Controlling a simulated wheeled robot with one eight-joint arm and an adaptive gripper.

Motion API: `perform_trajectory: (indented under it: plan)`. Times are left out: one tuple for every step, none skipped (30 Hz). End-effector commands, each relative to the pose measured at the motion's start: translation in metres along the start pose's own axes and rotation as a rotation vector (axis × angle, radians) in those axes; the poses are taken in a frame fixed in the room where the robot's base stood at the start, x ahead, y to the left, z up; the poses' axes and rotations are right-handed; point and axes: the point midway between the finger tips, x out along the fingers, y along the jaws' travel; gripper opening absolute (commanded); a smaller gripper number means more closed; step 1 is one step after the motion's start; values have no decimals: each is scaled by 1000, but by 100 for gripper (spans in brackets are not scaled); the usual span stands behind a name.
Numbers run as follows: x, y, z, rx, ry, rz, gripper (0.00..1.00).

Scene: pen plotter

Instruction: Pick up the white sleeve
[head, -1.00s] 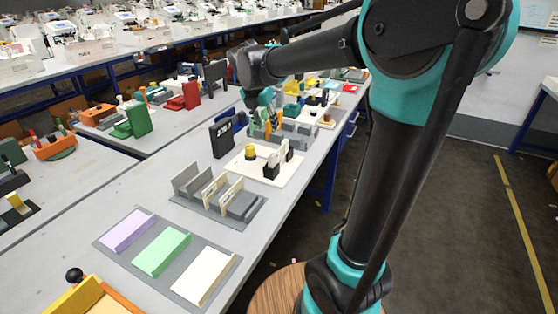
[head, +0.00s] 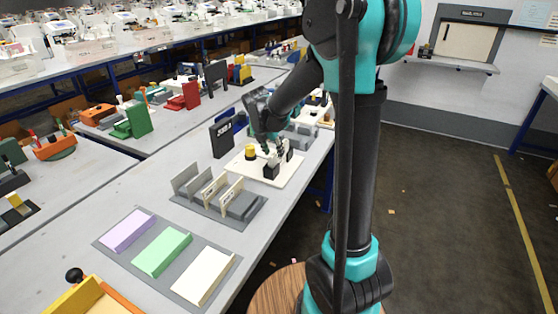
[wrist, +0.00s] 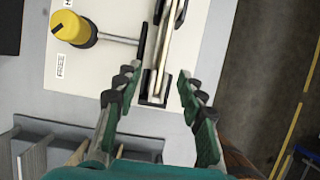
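A thin off-white upright piece (wrist: 166,48), which looks like the white sleeve, stands edge-on between black holders (wrist: 154,88) on a white base plate (wrist: 112,14). In the head view the base plate (head: 240,166) lies on the table, and my gripper (head: 270,138) is over it, partly hiding the piece. My gripper (wrist: 158,76) is open in the wrist view. One finger is on each side of the holder and the piece's near end. I cannot tell whether the fingers touch it.
A yellow knob (wrist: 72,28) with a metal rod sits left of the holder. A grey rack (head: 240,205) with upright panels and a mat with purple, green and cream blocks (head: 203,275) lie nearer. A black upright block (head: 222,138) stands behind the plate.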

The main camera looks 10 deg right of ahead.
Motion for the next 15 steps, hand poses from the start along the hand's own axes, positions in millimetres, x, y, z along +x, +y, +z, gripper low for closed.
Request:
perform_trajectory:
  plan:
    - [7, 0, 1, 2, 0, 0, 40]
    - [10, 0, 1, 2, 0, 0, 40]
    - [14, 0, 1, 2, 0, 0, 40]
    - [16, 0, 1, 2, 0, 0, 40]
    - [17, 0, 1, 2, 0, 0, 40]
    - [19, 0, 1, 1, 0, 0, 40]
    - [19, 0, 1, 1, 0, 0, 40]
    - [19, 0, 1, 1, 0, 0, 40]
    - [19, 0, 0, 1, 0, 0, 40]
    - [19, 0, 0, 1, 0, 0, 40]
    - [19, 0, 0, 1, 0, 0, 40]
    - [19, 0, 0, 0, 0, 0, 40]
    - [19, 0, 0, 0, 0, 0, 40]
    - [19, 0, 0, 0, 0, 0, 36]
    - [19, 0, 0, 0, 0, 0, 31]
